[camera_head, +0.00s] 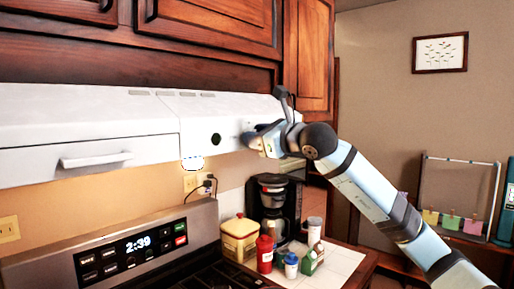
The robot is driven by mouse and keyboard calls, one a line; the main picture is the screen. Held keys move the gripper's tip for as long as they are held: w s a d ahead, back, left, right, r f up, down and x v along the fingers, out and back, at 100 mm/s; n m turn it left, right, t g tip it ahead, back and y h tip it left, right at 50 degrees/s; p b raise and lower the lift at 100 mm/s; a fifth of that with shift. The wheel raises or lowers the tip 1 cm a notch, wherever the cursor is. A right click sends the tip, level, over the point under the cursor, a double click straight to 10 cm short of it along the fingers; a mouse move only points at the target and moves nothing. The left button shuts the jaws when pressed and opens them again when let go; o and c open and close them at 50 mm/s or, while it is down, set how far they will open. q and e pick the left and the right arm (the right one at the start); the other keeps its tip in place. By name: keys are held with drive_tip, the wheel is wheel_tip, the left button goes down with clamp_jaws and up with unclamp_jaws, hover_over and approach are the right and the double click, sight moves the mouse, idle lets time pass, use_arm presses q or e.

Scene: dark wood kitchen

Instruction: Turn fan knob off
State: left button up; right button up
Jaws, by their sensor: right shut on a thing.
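The white range hood (90,108) runs along the wall under the cabinets. One dark round knob (215,139) shows on the right part of its front, left of my gripper and apart from it. My right gripper (250,138) reaches in from the right and is at the hood front. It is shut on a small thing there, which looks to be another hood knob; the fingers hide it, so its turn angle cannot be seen. My left gripper is not in view.
A hood handle (95,159) sticks out at the left. Below are the stove panel (130,245), a coffee maker (272,205), a yellow canister (239,240), a red bottle (265,254) and other small containers. Cabinets (215,25) hang above the hood.

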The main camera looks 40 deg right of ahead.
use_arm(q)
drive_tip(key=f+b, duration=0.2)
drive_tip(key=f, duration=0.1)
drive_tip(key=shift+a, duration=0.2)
use_arm(e)
drive_tip(key=n, duration=0.4)
drive_tip(key=shift+n, duration=0.3)
drive_tip(key=o, duration=0.9)
drive_tip(key=shift+a, duration=0.1)
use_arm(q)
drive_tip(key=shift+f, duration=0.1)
use_arm(e)
drive_tip(key=shift+s+f, duration=0.1)
drive_tip(key=shift+s, duration=0.05)
use_arm(q)
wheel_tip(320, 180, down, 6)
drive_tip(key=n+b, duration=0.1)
drive_tip(key=b, duration=0.7)
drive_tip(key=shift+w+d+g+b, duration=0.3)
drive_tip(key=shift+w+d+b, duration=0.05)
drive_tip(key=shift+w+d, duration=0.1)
use_arm(e)
drive_tip(key=s, duration=0.9)
drive_tip(key=s+d, duration=0.1)
drive_tip(key=s, duration=0.3)
drive_tip(key=shift+s+d, duration=0.1)
drive_tip(key=shift+s, duration=0.2)
